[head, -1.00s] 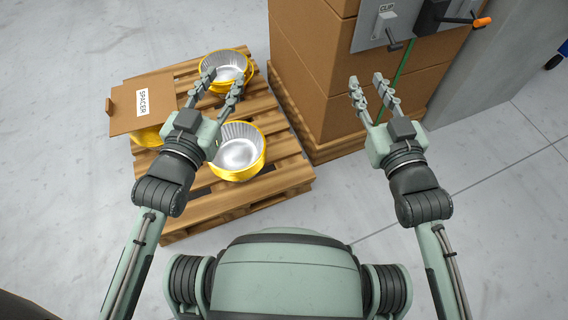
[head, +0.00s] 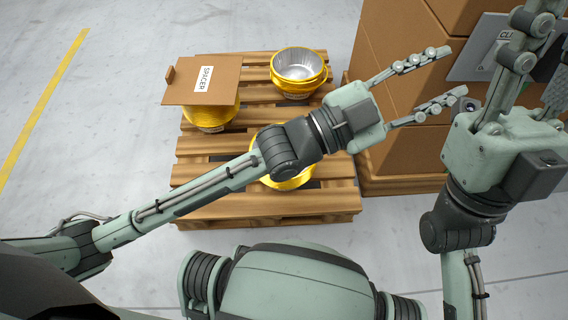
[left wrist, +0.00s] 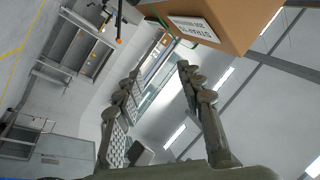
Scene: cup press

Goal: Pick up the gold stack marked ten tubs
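Three gold stacks of foil tubs stand on a wooden pallet (head: 300,205). One gold stack (head: 298,72) is at the back right, its silver inside open upward. Another gold stack (head: 212,117) is at the left under a flat brown spacer board (head: 185,78). The front gold stack (head: 288,183) is mostly hidden under my left arm. No ten-tub marking is readable. My left gripper (head: 452,72) is open and empty, right of the stacks, pointing at the cardboard boxes; its spread fingers also show in the left wrist view (left wrist: 158,72). My right gripper (head: 540,60) appears open at the right edge, fingers pointing away.
Tall stacked cardboard boxes (head: 400,45) stand right of the pallet on their own pallet, with a grey plate (head: 480,62) partly lettered "CL". A labelled box (left wrist: 225,20) shows in the left wrist view. Clear floor (head: 110,130) lies left, with a yellow line (head: 45,95).

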